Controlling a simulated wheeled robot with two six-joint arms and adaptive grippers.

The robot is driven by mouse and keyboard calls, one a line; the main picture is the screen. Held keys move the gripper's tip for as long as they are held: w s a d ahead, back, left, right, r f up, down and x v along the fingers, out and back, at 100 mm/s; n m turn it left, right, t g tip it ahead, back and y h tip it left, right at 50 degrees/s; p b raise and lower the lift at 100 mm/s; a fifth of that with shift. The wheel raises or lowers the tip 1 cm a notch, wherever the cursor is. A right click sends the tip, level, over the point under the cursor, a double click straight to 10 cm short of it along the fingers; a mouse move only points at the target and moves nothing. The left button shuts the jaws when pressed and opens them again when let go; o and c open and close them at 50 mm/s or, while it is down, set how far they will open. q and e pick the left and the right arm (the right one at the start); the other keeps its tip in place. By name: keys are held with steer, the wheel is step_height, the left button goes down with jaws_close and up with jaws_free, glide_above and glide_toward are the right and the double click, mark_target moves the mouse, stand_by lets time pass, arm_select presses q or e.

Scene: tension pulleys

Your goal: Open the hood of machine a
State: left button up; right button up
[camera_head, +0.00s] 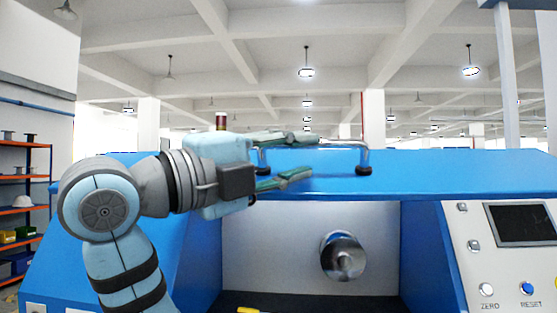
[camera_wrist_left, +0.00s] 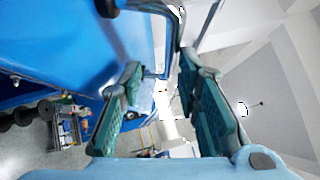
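Machine a is the large blue machine, with its blue hood (camera_head: 440,175) across the top. The hood's front edge stands above an opening that shows the inside. A metal handle (camera_head: 365,153) with black feet is fixed on the hood. My left gripper (camera_head: 313,157) is at the handle's left part, with one finger above and one below the bar's level. In the left wrist view its two green fingers (camera_wrist_left: 160,68) are spread apart. The handle (camera_wrist_left: 150,8) shows beyond and between them there; contact cannot be told. My right gripper is not in view.
Inside the opening is a shiny metal cylinder (camera_head: 342,257) on a pale wall. A control panel (camera_head: 500,250) with a screen and buttons is at the right. A shelf rack (camera_head: 25,205) stands at the far left. The space above the hood is clear.

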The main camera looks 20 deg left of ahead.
arm_select(q)
steer(key=v, duration=0.4)
steer(key=shift+s+a, duration=0.1)
steer(key=b+v, duration=0.6)
steer(key=v, duration=1)
steer(key=shift+s+a+r, duration=0.2)
steer(key=shift+s+r, duration=0.05)
steer(key=shift+s, duration=0.05)
stand_by(0.4)
